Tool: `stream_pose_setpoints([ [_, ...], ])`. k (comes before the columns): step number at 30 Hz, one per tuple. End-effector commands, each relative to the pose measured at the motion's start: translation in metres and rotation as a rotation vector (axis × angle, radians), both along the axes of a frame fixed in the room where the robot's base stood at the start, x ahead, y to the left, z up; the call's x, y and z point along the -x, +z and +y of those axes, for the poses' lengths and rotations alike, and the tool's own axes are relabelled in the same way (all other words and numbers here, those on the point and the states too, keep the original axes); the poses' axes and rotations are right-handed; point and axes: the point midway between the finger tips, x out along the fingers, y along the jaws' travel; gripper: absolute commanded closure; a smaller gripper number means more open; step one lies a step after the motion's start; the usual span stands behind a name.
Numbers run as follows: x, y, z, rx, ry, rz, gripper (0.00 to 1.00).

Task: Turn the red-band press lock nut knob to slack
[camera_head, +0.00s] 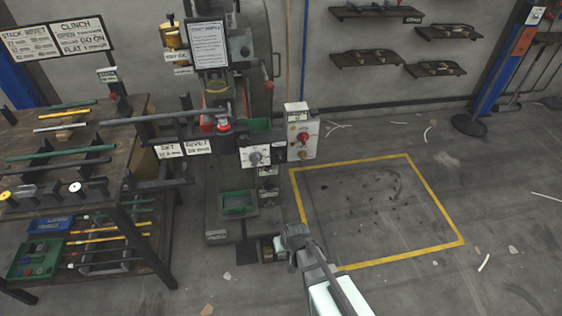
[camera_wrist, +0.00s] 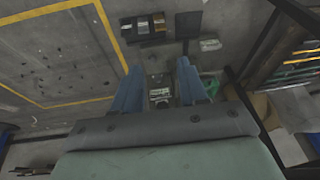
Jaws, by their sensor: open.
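A grey-green press (camera_head: 250,50) stands against the wall in the head view. A red band or collar (camera_head: 224,126) shows near its middle, where a long grey bar meets it. A grey knob (camera_head: 256,158) sits on a white plate at its front, and a red knob (camera_head: 303,137) is on a pale control box to the right. I cannot tell which part is the lock nut knob. My gripper (camera_head: 296,236) is low in front of the press, apart from it.
A rack table (camera_head: 140,200) with rods and tools stands to the left. A yellow-outlined floor area (camera_head: 375,210) to the right is clear apart from specks. Wall shelves (camera_head: 375,10) and a blue post (camera_head: 500,70) are farther back. A green tray (camera_head: 237,203) sits low on the press.

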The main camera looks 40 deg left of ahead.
Motion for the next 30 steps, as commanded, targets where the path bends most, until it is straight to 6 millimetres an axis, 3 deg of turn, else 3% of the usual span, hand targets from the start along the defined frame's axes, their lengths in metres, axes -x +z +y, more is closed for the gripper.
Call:
stream_pose_setpoints([
  [5,-0.010,0.032,0.014,-0.222,-0.002,-0.170,0.57],
  [12,-0.041,0.096,0.038,-0.506,-0.023,-0.451,0.57],
  [21,-0.074,0.177,0.047,-0.759,-0.061,-0.814,0.57],
  [26,-0.080,0.202,0.044,-0.814,-0.064,-0.942,0.57],
  [30,-0.082,0.208,0.044,-0.812,-0.048,-0.990,0.57],
])
